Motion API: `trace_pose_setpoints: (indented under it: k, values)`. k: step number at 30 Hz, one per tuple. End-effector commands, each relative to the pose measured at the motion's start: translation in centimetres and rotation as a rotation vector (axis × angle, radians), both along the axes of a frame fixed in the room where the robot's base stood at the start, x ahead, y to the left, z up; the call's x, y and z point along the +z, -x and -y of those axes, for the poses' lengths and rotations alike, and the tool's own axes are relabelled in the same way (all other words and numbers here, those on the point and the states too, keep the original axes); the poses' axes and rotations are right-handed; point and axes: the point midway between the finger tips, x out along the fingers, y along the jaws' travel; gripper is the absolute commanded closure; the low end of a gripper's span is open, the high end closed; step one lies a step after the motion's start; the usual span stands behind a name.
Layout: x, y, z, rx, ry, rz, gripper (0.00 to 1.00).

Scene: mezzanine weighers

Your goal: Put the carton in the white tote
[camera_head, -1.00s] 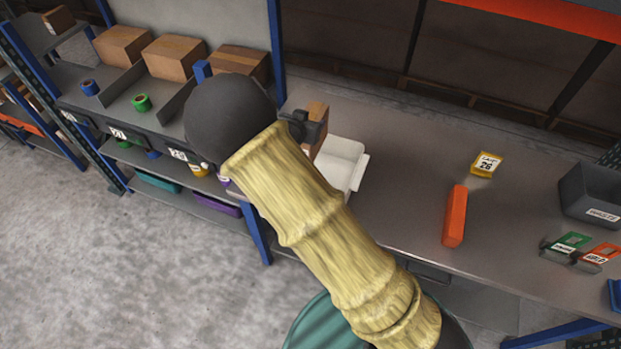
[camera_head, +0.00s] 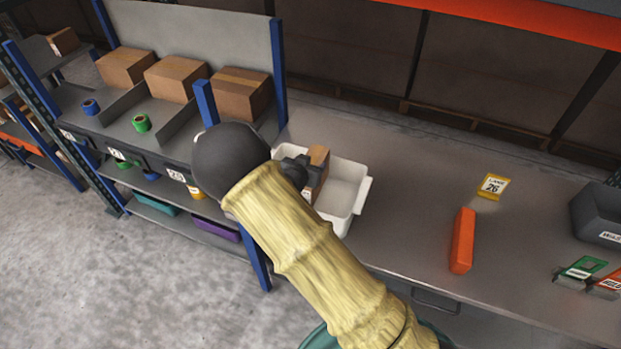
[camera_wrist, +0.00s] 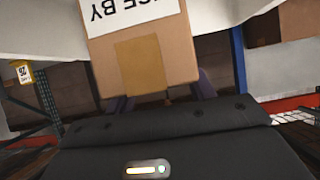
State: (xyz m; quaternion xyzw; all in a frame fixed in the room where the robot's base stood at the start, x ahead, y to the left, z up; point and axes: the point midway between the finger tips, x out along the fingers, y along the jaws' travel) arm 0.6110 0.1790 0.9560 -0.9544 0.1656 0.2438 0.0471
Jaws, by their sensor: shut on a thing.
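My gripper (camera_head: 303,170) is shut on a brown carton (camera_head: 320,168), held upright at the white tote on the bench. The carton overlaps the left part of the white tote (camera_head: 350,212) in the head view, and my arm hides part of the tote's left side. I cannot tell whether the carton touches the tote floor. In the wrist view the carton (camera_wrist: 178,60) fills the upper middle, with a white printed label, between the dark fingers (camera_wrist: 180,92).
Several cartons (camera_head: 240,95) sit in shelf bays at the left. The bench between tote and orange block is clear.

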Motion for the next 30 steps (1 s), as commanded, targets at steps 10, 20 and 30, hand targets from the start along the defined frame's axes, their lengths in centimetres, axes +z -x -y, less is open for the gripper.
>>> trace_pose_setpoints:
  k: [10,20,30]
  values:
    - [-0.9,-0.1,0.0,-0.002,-0.002,0.004,0.99]
    - [-3.9,-0.1,0.2,-0.003,0.002,0.001,0.99]
    - [-4.7,-0.1,0.0,-0.001,-0.001,0.004,0.99]
